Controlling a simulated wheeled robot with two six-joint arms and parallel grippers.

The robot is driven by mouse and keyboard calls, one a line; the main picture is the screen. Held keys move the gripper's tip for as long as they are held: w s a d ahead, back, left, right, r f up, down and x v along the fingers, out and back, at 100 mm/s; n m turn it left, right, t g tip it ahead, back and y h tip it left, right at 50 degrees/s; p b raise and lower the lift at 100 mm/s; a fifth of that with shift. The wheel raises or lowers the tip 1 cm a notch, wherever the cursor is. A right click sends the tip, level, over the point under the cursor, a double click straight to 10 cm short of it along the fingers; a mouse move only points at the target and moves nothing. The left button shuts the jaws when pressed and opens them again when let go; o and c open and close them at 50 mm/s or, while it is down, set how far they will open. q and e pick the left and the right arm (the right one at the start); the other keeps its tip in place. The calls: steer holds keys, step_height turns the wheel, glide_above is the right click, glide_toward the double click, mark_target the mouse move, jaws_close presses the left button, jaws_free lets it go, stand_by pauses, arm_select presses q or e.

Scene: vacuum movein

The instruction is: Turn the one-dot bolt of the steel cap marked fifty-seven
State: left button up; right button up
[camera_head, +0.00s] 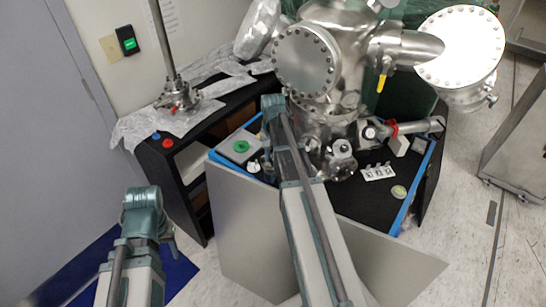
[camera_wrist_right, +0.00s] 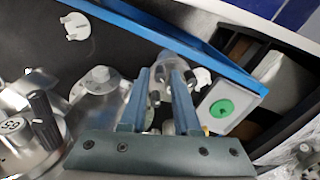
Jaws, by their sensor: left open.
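In the right wrist view, a steel cap (camera_wrist_right: 20,140) at the lower left carries a two-digit label that I cannot read for sure and a black knob (camera_wrist_right: 42,108). A second steel piece (camera_wrist_right: 97,82) with a grey boss stands beside it. No dot marks are readable. My right gripper (camera_wrist_right: 160,76) has its two blue fingers apart, over a clear and metal part (camera_wrist_right: 158,98) whose contact I cannot tell. In the head view my right arm hides most of that gripper. My left gripper (camera_head: 168,237) is open and empty at the lower left, away from the bench.
A large steel vacuum chamber (camera_head: 308,62) stands over the black bench top (camera_head: 350,200) with blue edging. White labelled tags (camera_head: 379,172) lie at right. A foil-covered shelf (camera_head: 150,128) is at left.

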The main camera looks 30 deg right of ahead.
steer(key=shift+r, duration=0.15)
step_height(320, 180, up, 14)
steer(key=p, duration=1.3)
steer(key=shift+f+p, duration=0.25)
steer(key=shift+p, duration=0.15)
steer(key=shift+o, duration=1.4)
steer(key=shift+f, duration=0.1)
steer(key=shift+w+d+f+n+t+y+b, duration=0.1)
steer(key=shift+d+f+n+t+b, duration=0.35)
steer(key=shift+n, duration=1.4)
steer(key=shift+w+d+f+n+t+y+b, duration=0.15)
steer(key=shift+f+n+t+b, duration=0.35)
steer(key=shift+n+t+b, duration=1)
steer(key=shift+w+d+f+n+t+y+b, duration=0.15)
steer(key=shift+f+n+t+b, duration=0.25)
steer(key=shift+n, duration=1.85)
steer(key=shift+f, duration=0.1)
